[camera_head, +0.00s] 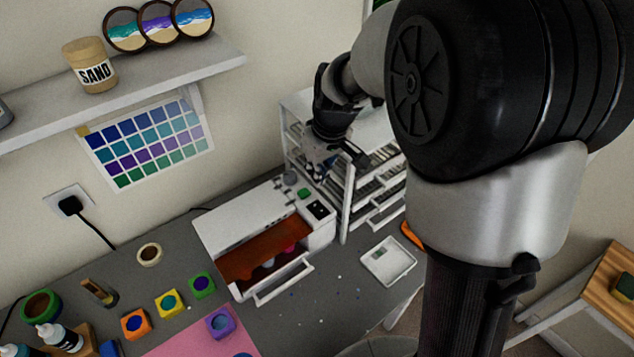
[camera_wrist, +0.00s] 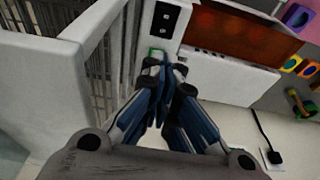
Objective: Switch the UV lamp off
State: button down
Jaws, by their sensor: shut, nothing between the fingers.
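The UV lamp (camera_head: 222,227) is a white box on the grey bench with an orange-red window; its top also shows in the wrist view (camera_wrist: 228,67). My gripper (camera_head: 319,175) is shut and empty just above the button end of the lamp. In the wrist view its fingertips (camera_wrist: 166,66) lie close by the green button and partly cover it. I cannot tell whether they touch.
A white rack with drawers (camera_head: 346,205) stands close to the lamp's right, beside my gripper. A white tray (camera_head: 389,261) lies on the bench in front. Small coloured moulds (camera_head: 169,302) stand to the left. A shelf (camera_head: 150,80) hangs above.

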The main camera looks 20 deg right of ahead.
jog(key=v, duration=0.3)
jog(key=w+v, duration=0.1)
jog(key=v, duration=0.1)
jog(key=shift+a+r+p, duration=0.2)
jog(key=shift+p, duration=0.15)
jog(key=s+f+m+t+h+b, duration=0.1)
jog(key=s+m+b, duration=0.3)
jog(key=s, duration=2.2)
jog(key=f+b, duration=0.1)
jog(key=b, duration=0.3)
jog(key=shift+s+d+f+t, duration=0.2)
jog(key=shift+t, duration=0.2)
jog(key=c, duration=2.4)
grip_release()
